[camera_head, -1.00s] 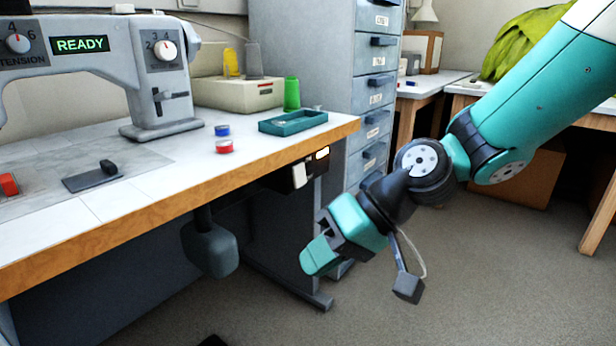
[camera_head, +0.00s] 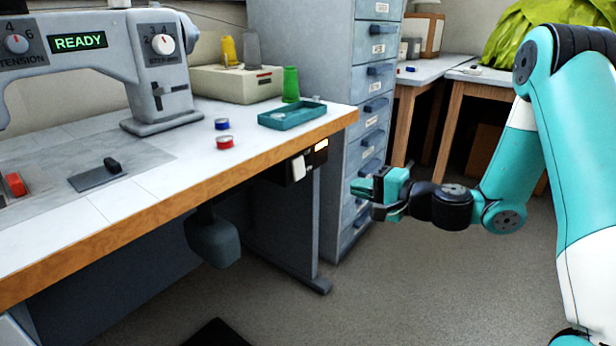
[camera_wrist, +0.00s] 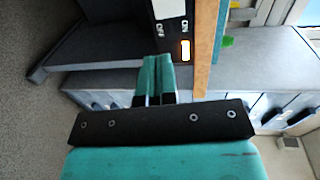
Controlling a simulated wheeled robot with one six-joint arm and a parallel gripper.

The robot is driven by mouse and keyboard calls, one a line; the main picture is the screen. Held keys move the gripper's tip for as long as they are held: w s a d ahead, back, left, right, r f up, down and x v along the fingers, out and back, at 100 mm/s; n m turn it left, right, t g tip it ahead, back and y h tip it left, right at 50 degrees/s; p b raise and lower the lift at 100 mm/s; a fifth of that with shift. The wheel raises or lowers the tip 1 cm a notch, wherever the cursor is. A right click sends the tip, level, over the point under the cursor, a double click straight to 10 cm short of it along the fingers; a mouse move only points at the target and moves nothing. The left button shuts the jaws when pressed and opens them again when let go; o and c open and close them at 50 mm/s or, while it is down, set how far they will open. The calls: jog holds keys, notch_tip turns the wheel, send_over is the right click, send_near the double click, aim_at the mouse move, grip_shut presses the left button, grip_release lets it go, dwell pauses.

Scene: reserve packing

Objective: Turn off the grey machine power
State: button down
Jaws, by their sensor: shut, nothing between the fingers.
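The grey sewing machine (camera_head: 160,70) stands on the table, and its display (camera_head: 79,42) reads READY. A black switch box (camera_head: 288,172) with a white rocker (camera_head: 298,167) hangs under the table's right end. The rocker (camera_wrist: 168,8) is cut off at the top there.
The wooden table edge (camera_head: 190,195) runs above the switch. A grey drawer cabinet (camera_head: 375,75) stands close behind my gripper. A teal tray (camera_head: 290,116) and thread spools lie on the table. A grey pedal-like block (camera_head: 213,240) hangs under it. The floor at front right is clear.

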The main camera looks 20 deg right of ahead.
aim_at(300, 175)
jog(key=x, duration=1.3)
jog(key=shift+w+a+b, duration=0.2)
jog(key=shift+w+b, duration=0.05)
jog(key=shift+b, duration=0.05)
